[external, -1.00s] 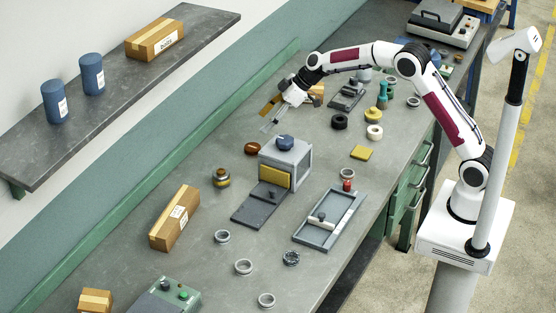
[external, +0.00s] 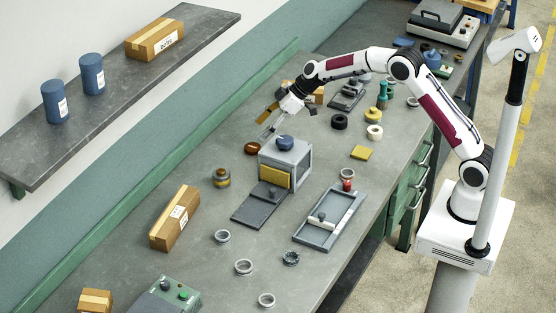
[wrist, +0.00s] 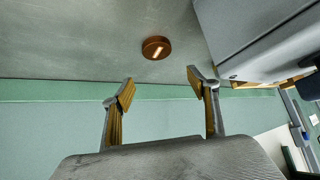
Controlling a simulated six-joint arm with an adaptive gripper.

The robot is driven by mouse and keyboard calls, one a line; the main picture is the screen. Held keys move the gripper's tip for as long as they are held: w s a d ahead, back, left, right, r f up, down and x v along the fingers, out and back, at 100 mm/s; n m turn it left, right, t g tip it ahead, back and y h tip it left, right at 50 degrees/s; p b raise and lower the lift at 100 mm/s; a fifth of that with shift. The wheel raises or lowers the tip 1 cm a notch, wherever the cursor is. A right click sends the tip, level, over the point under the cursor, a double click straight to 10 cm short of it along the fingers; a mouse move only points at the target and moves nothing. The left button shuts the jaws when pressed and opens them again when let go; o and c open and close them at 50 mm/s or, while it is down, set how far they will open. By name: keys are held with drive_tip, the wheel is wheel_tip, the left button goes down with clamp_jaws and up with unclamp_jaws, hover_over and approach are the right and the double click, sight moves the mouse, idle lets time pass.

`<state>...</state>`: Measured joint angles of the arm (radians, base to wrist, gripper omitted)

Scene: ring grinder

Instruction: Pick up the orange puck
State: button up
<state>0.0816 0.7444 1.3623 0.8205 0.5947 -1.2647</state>
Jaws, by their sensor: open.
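The orange puck (external: 252,148) is a low, round, brownish-orange disc lying flat on the grey bench, just left of the grey box-shaped machine (external: 287,160). In the wrist view the puck (wrist: 156,47) shows whole, above the gap between the fingertips. My gripper (external: 266,127) is above the bench, a little up and to the right of the puck in the external view. In the wrist view my gripper (wrist: 161,82) has its two fingers spread wide with nothing between them. The puck is apart from the fingers.
The grey machine (wrist: 255,35) stands close to the puck in the wrist view, with a blue knob (external: 285,142) on top. A yellow-and-dark round part (external: 221,177) and a cardboard box (external: 175,218) lie nearer the front. The wall (external: 200,115) is behind the puck.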

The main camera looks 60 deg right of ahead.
sight(254, 147)
drive_tip(key=shift+f, duration=0.1)
drive_tip(key=shift+f, duration=0.9)
drive_tip(key=f, duration=0.3)
drive_tip(key=shift+w+a+f, duration=0.25)
drive_tip(key=shift+w+f, duration=0.05)
drive_tip(key=shift+f, duration=0.05)
drive_tip(key=shift+x, duration=0.85)
drive_tip(key=c, duration=1.2)
